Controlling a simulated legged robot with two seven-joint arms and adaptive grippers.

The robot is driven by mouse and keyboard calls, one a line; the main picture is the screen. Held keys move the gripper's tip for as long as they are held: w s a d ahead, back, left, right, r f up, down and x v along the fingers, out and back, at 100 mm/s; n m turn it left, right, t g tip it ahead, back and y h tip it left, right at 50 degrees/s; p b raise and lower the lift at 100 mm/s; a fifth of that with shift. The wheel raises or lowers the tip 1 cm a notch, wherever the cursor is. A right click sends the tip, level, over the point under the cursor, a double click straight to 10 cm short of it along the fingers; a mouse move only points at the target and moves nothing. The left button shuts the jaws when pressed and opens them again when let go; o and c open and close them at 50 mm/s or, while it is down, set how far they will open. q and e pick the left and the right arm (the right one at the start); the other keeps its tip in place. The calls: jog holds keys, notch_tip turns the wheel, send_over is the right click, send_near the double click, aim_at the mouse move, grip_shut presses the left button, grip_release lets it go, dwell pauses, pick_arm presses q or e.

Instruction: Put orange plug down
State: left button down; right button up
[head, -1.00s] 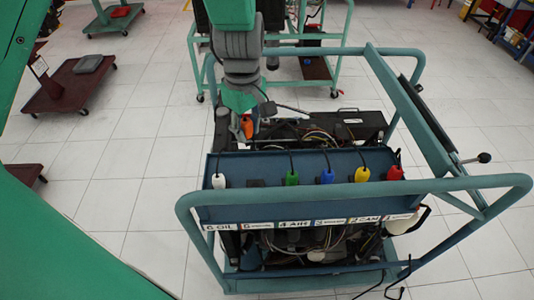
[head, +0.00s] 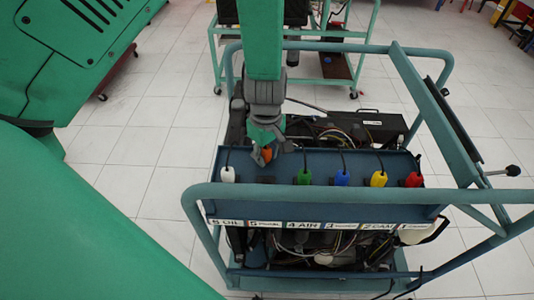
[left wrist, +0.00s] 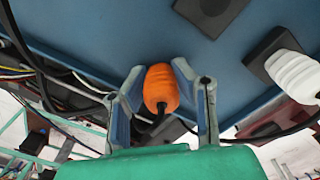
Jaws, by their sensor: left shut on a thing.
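The orange plug (head: 267,154) is held in my left gripper (head: 264,156), at the back edge of the blue panel (head: 325,193). In the left wrist view the ribbed orange plug (left wrist: 161,88) sits between the two fingers of my left gripper (left wrist: 165,92), with a dark cable behind it. The blue panel (left wrist: 140,30) lies beyond it, and I cannot tell whether the plug touches it. A dark holder (head: 262,180) without a plug shows in front of the gripper, above the label numbered 5. My right gripper is not in view.
White (head: 227,174), green (head: 303,178), blue (head: 342,178), yellow (head: 378,179) and red (head: 414,180) plugs stand along the panel. The teal cart frame (head: 330,196) surrounds the engine. Loose cables run behind the panel.

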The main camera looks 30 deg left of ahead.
pick_arm(q)
jog(key=shift+d, duration=0.25)
jog(key=shift+d+f, duration=0.1)
jog(key=c, duration=1.3)
grip_release()
jog(key=shift+a, duration=0.2)
